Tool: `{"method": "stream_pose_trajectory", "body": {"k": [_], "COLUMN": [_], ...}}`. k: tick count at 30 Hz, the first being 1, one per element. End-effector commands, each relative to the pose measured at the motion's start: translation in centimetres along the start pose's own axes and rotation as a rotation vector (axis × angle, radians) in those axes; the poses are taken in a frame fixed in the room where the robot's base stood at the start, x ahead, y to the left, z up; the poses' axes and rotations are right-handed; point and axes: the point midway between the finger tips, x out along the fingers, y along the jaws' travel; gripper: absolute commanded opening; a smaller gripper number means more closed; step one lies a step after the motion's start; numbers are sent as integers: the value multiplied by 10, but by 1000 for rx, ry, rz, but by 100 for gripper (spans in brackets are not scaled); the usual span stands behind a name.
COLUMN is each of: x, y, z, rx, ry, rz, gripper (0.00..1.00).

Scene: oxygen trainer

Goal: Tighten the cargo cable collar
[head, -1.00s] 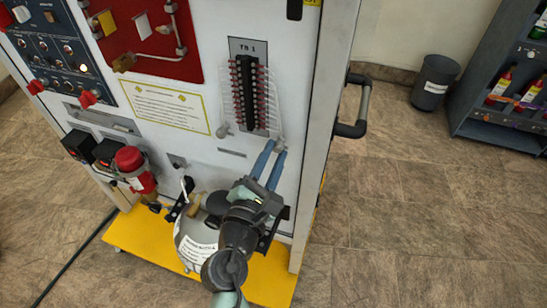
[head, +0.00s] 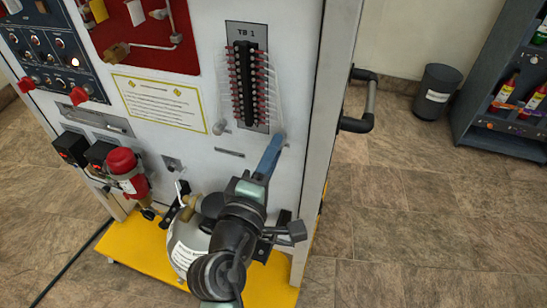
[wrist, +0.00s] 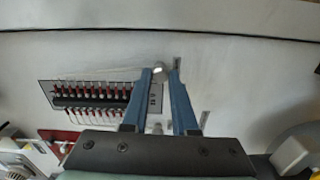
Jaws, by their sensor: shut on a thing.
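A small grey collar (head: 282,134) sits on the white panel, below and right of the TB 1 terminal block (head: 244,85), where thin white cables come down. In the wrist view the same collar (wrist: 159,69) shows as a pale round knob between the blue fingertips. My gripper (head: 279,140) reaches up to it from below and is shut on it; it also shows in the wrist view (wrist: 160,75). The fingers hide part of the collar in the head view. A second grey collar (head: 219,127) sits at the lower left of the block, apart from my gripper.
A black handle (head: 368,105) juts from the panel's right side.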

Motion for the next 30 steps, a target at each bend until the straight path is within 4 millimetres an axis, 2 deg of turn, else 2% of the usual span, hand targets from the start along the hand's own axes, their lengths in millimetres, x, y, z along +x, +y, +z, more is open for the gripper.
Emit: {"method": "stream_pose_trajectory", "body": {"k": [18, 30], "x": [0, 0], "y": [-3, -1], "z": [0, 0], "rx": [544, 718], "ry": [0, -1], "rz": [-1, -2], "gripper": [0, 0]}}
